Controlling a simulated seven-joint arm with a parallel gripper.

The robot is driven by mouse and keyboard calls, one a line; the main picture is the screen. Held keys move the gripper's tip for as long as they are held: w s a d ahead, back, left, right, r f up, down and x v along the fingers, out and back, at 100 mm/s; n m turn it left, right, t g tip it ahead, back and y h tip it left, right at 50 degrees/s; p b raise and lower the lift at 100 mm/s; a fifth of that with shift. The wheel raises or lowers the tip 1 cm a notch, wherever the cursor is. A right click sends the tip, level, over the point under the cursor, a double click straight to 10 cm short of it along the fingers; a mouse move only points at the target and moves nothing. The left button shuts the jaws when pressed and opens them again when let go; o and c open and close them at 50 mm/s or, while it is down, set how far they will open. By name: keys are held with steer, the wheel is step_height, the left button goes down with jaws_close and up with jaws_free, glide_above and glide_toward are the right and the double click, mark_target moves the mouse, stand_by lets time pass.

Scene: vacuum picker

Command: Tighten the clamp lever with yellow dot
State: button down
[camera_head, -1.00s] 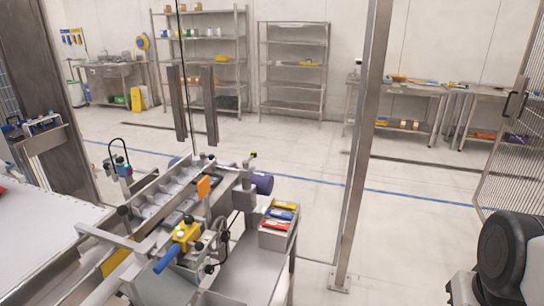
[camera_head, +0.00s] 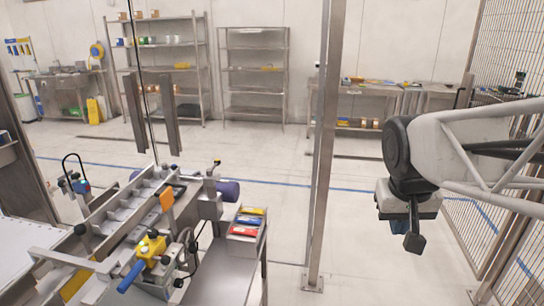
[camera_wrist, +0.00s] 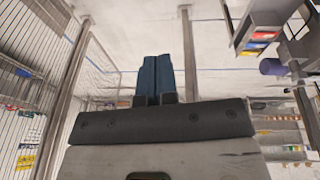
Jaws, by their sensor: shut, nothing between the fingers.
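The machine (camera_head: 110,222) stands at the lower left of the head view, with several black-knobbed levers and clamps along its frame. A yellow block (camera_head: 152,246) with a blue handle (camera_head: 131,277) sits at its near end. I cannot make out a yellow dot on any lever, so I cannot tell which clamp lever is the named one. My gripper (camera_head: 413,242) hangs at the right of the head view, far from the machine and touching nothing. In the wrist view its two blue fingers (camera_wrist: 155,77) are together, with nothing between them.
A steel post (camera_head: 322,150) stands between my gripper and the machine. A box of yellow, blue and red items (camera_head: 246,226) sits on the side table (camera_head: 222,275); it also shows in the wrist view (camera_wrist: 258,38). A mesh fence (camera_head: 500,60) is at the right. Open floor surrounds my gripper.

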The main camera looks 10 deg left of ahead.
steer(key=w+a+r+n+t+h, duration=0.1)
steer(key=w+a+r, duration=0.1)
steer(key=w+a, duration=1.1)
steer(key=w+a+r+n, duration=0.2)
steer(key=w+a, duration=0.9)
steer(key=w, duration=0.4)
steer(key=w+a+f, duration=0.1)
steer(key=w+a, duration=0.2)
steer(key=a, duration=0.3)
steer(key=w+a+f+t, duration=0.1)
steer(key=w+a, duration=0.2)
steer(key=a, duration=0.4)
steer(key=w+a+f, duration=0.2)
steer(key=w+a, duration=0.2)
steer(key=a, duration=0.2)
steer(key=n+t, duration=0.2)
glide_toward(214, 167)
steer(key=a+r, duration=0.3)
steer(key=a, duration=0.4)
steer(key=shift+w+d+r, duration=0.2)
steer(key=shift+w, duration=0.05)
steer(key=w+d+f, duration=0.5)
steer(key=w+f, duration=0.2)
steer(key=f, duration=0.2)
steer(key=shift+w, duration=0.25)
